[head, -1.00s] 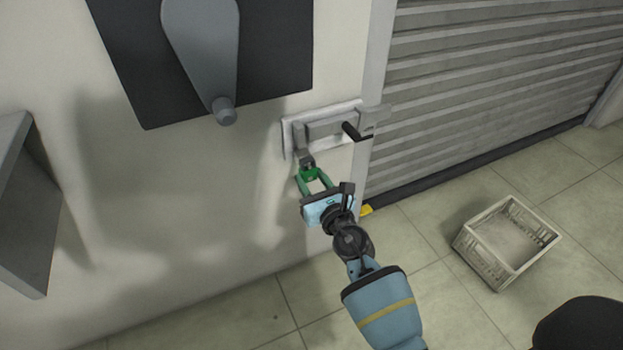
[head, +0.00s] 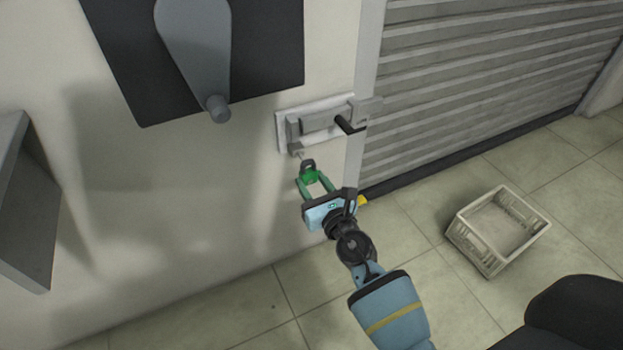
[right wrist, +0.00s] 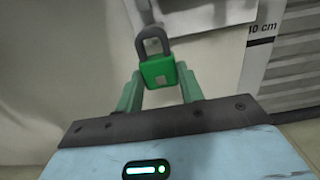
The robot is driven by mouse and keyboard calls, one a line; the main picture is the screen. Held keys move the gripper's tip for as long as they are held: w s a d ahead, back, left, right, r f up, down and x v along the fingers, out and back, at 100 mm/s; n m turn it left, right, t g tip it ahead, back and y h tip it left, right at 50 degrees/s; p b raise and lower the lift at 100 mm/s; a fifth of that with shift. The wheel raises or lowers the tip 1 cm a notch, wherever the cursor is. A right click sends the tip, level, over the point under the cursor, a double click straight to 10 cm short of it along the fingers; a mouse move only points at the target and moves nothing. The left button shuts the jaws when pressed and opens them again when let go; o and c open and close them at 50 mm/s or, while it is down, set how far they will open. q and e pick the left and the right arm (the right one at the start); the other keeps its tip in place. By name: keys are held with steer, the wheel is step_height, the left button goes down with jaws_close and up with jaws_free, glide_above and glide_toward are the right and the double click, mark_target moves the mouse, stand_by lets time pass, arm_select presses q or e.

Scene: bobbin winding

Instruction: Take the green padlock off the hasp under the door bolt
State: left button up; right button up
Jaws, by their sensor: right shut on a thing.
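The green padlock (head: 309,177) with a dark shackle is held between the green fingertips of my right gripper (head: 314,182), which is shut on its body. It also shows upright in the right wrist view (right wrist: 158,71), between the fingers (right wrist: 160,84). The grey hasp (head: 296,149) is on the wall plate under the door bolt (head: 322,121). In the head view the shackle's top sits below and slightly right of the hasp, with a small gap. In the right wrist view the shackle looks closed. My left gripper is not in view.
A grey lever on a dark panel (head: 271,60) is at upper left. A grey shelf-like box (head: 30,215) is at far left. A pale crate (head: 483,255) stands on the floor at right, beside the shutter (head: 480,90).

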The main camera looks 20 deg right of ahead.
steer(key=shift+s, duration=1.05)
